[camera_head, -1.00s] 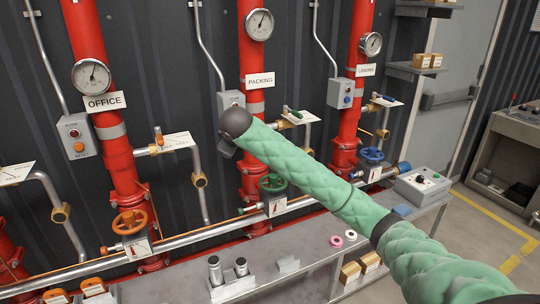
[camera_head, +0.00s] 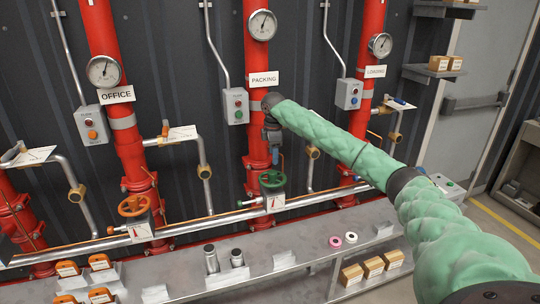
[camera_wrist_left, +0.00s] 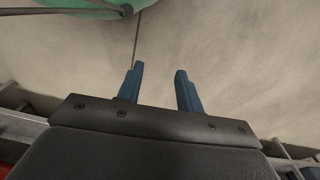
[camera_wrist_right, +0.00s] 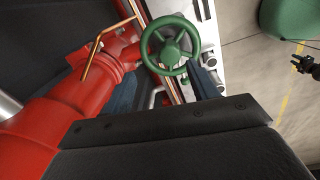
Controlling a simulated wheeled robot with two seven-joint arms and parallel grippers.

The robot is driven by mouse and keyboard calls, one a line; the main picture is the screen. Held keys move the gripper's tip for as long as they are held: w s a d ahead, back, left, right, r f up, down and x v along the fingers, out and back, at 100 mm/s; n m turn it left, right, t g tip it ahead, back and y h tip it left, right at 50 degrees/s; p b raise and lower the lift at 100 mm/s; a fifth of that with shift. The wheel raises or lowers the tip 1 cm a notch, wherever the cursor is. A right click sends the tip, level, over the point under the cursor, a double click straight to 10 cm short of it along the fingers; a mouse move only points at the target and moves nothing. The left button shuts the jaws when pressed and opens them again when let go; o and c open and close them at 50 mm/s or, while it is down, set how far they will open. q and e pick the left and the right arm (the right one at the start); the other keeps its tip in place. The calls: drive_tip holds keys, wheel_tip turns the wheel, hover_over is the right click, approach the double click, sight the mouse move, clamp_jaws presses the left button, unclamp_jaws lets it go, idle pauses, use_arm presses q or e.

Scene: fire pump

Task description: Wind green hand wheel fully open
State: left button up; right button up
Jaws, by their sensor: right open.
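The green hand wheel (camera_head: 272,179) sits on the pipe below the PACKING sign. It also shows in the right wrist view (camera_wrist_right: 170,45), with its rim and spokes clear. My right gripper (camera_head: 275,158) points down just above the wheel. In the right wrist view its blue fingers (camera_wrist_right: 162,78) are spread apart, with the wheel beyond and between their tips. I see no contact with the wheel. My left gripper (camera_wrist_left: 158,72) shows only in the left wrist view. Its blue fingers are apart and empty over a plain floor.
The red PACKING riser (camera_head: 257,100) stands close behind the wheel. An orange hand wheel (camera_head: 134,206) is to the left on the same horizontal pipe (camera_head: 205,222). A grey bench (camera_head: 200,285) below holds cylinders, rings and small boxes.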

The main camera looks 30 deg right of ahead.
sight(272, 172)
drive_tip(key=shift+s+a+n, duration=0.25)
drive_tip(key=shift+s+n, duration=0.05)
drive_tip(key=shift+n, duration=0.4)
drive_tip(key=shift+a+n+y, duration=0.15)
drive_tip(key=shift+n+y, duration=0.15)
drive_tip(key=shift+n, duration=0.1)
drive_tip(key=shift+a+f+n, duration=0.1)
drive_tip(key=shift+a+n, duration=0.05)
drive_tip(key=shift+n, duration=0.45)
drive_tip(key=shift+s+f, duration=0.1)
drive_tip(key=shift+f, duration=0.15)
use_arm(q)
wheel_tip(272, 172, down, 6)
drive_tip(key=a+t+p, duration=0.1)
drive_tip(key=p, duration=0.1)
drive_tip(key=shift+w+a+f+p, duration=0.15)
drive_tip(key=shift+a+p, duration=0.05)
drive_tip(key=shift+p, duration=0.15)
use_arm(e)
drive_tip(key=shift+f, duration=3.65)
